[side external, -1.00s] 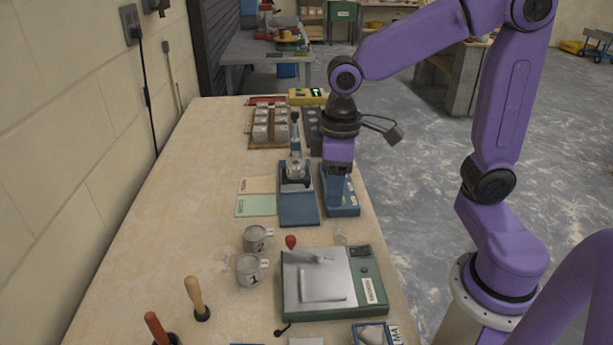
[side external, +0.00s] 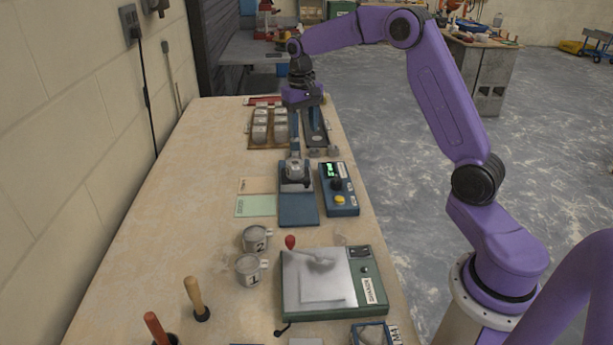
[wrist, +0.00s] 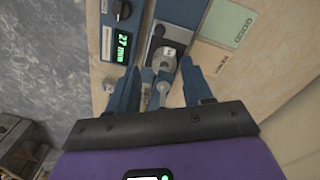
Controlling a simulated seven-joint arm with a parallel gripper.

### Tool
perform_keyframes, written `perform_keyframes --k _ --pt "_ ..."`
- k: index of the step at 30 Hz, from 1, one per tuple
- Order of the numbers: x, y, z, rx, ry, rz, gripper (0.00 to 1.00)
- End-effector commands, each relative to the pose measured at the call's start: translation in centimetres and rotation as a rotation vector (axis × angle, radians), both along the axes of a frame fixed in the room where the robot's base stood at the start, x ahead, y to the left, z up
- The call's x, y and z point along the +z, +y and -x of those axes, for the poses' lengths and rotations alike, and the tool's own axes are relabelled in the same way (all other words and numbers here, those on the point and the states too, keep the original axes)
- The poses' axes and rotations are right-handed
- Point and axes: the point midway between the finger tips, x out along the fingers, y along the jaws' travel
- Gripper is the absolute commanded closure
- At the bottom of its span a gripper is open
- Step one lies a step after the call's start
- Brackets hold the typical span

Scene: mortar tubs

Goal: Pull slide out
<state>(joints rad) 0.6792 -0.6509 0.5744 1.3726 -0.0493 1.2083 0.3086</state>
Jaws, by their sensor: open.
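A blue tester stands in the middle of the bench, with a flat blue base (side external: 298,208), a dark plate and a small grey mould (side external: 295,170). The mould also shows in the wrist view (wrist: 168,54). A slim grey upright part, possibly the slide (wrist: 162,88), shows between my fingers in the wrist view. My gripper (side external: 303,128) is open, behind the tester, with its blue fingers pointing down. In the wrist view my gripper (wrist: 160,88) has one finger on each side of that part. I cannot tell whether either finger touches it.
A blue control box (side external: 339,190) with a lit green display and yellow button stands right of the tester. A tray of grey moulds (side external: 254,139) lies behind left. Bench left is clear.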

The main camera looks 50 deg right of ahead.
Motion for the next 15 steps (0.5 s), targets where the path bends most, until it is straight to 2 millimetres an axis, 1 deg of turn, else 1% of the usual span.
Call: perform_keyframes --k 15 --pt "-9.3 -0.4 0.3 0.002 0.005 0.0 0.5"
